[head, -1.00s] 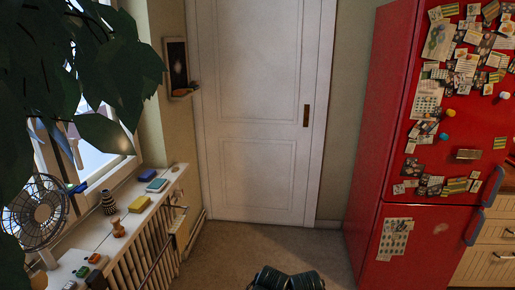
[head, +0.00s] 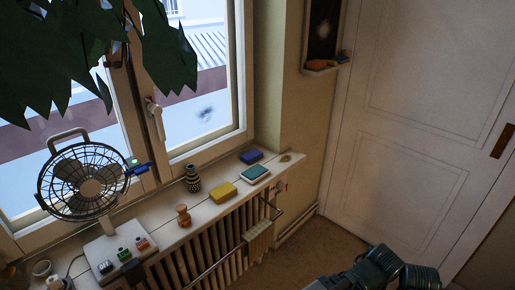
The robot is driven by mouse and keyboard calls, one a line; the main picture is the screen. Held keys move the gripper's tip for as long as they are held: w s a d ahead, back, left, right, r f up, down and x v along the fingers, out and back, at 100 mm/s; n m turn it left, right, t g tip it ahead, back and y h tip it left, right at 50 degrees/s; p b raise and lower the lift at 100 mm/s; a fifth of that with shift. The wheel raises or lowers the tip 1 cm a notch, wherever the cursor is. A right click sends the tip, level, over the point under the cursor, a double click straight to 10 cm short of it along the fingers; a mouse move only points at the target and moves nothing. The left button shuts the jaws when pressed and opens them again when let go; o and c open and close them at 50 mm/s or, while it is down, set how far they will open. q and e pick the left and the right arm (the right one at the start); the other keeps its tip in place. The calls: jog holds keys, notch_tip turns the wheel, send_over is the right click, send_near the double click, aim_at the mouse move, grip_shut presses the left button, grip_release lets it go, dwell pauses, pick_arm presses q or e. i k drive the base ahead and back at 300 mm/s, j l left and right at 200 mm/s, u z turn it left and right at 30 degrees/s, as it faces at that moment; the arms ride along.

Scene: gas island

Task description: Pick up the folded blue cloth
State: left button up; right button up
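At this size I cannot tell for certain which of the two is the folded blue cloth. Neither of my grippers shows. Only a dark part of my own body is in view at the bottom right, well apart from the sill.
A yellow block (head: 223,191), a striped vase (head: 192,178) and a wooden figure (head: 183,215) stand on the sill. A fan (head: 84,182) stands at the left. A radiator (head: 205,255) with a towel rail is below. Leaves (head: 60,60) hang at upper left. Floor shows near the door (head: 420,130).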

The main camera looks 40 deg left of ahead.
aim_at(250, 157)
jog(key=i+l+u, duration=0.1)
jog(key=i+u, duration=0.25)
jog(key=u, duration=0.15)
jog(key=i+l+u, duration=0.3)
jog(key=u, duration=0.2)
jog(key=i+l+u, duration=0.65)
jog(key=u, duration=0.2)
jog(key=i+l+u, duration=0.1)
jog(key=l+u, duration=0.15)
jog(key=u, duration=0.2)
jog(key=i+l+u, duration=0.1)
jog(key=l+u, duration=0.55)
jog(key=u, duration=0.15)
jog(key=i+l, duration=0.05)
